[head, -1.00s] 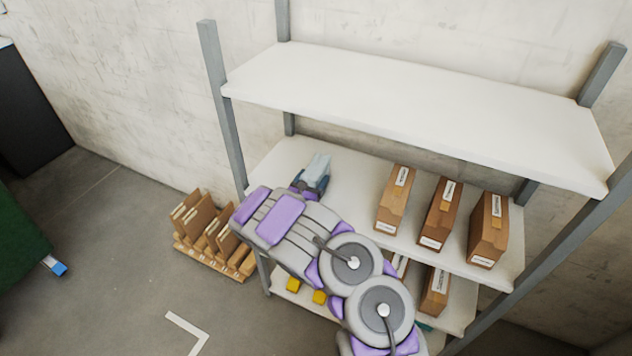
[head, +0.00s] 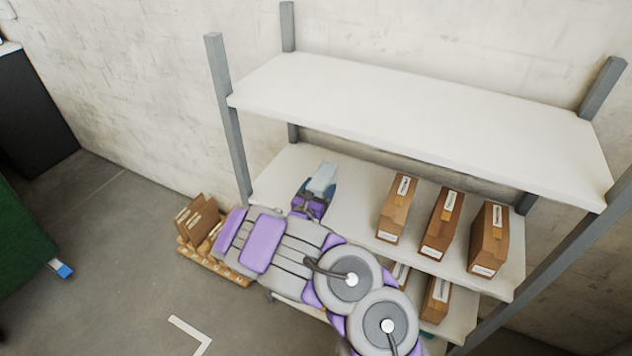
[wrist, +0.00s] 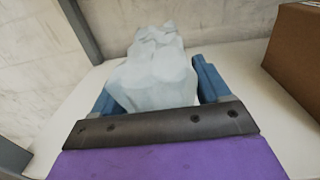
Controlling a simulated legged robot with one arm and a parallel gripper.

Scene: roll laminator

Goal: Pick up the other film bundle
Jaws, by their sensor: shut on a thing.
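The film bundle (wrist: 155,72) is a pale, bluish-white, crumpled-looking block. In the wrist view it sits between the two blue fingers of my gripper (wrist: 155,85), which is shut on it. In the head view the film bundle (head: 322,178) shows at the tip of my gripper (head: 317,190), over the left part of the middle shelf (head: 355,215). I cannot tell whether the bundle still touches the shelf. My wrist hides its near end.
Several brown cardboard boxes (head: 442,222) stand on the right of the middle shelf; one box (wrist: 297,50) is close on the right in the wrist view. An upper shelf (head: 420,115) overhangs. A grey post (head: 226,120) stands left. Cartons on a pallet (head: 215,262) sit below.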

